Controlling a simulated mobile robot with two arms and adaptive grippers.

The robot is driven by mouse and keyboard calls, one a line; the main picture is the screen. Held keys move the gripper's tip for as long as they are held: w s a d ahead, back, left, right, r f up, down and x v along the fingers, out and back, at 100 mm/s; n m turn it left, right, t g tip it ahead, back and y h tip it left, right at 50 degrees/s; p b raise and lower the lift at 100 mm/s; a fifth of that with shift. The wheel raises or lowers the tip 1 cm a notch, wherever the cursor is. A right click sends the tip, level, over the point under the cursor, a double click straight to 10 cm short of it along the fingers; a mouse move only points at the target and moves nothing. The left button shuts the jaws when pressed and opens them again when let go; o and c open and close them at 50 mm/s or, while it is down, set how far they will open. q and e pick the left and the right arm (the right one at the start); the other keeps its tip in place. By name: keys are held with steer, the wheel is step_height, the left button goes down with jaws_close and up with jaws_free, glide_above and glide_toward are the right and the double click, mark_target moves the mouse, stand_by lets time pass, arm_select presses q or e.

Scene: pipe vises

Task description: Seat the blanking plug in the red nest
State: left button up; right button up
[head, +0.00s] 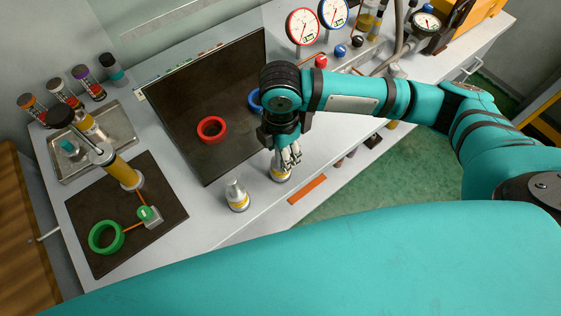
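The red nest (211,129) is a red ring lying on the dark mat (185,95), and its middle looks empty. A small silver, tapered fitting with a yellow band (237,196) stands upright on the white bench in front of the mat. A second yellow-banded fitting (281,175) is to its right, partly hidden under my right gripper (289,160). I cannot tell which fitting is the blanking plug. The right gripper points down with its fingers at the second fitting's top; whether they grip it is unclear. My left gripper is out of view.
A blue ring (253,99) is partly hidden behind my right arm. A dark board at left holds a green ring (106,237) and a yellow cylinder (125,173). Gauges (302,27) stand at the back. A metal tray (116,130) holds small items.

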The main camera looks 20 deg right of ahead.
steer(key=shift+f, duration=0.8)
steer(key=shift+c, duration=0.4)
jaws_close()
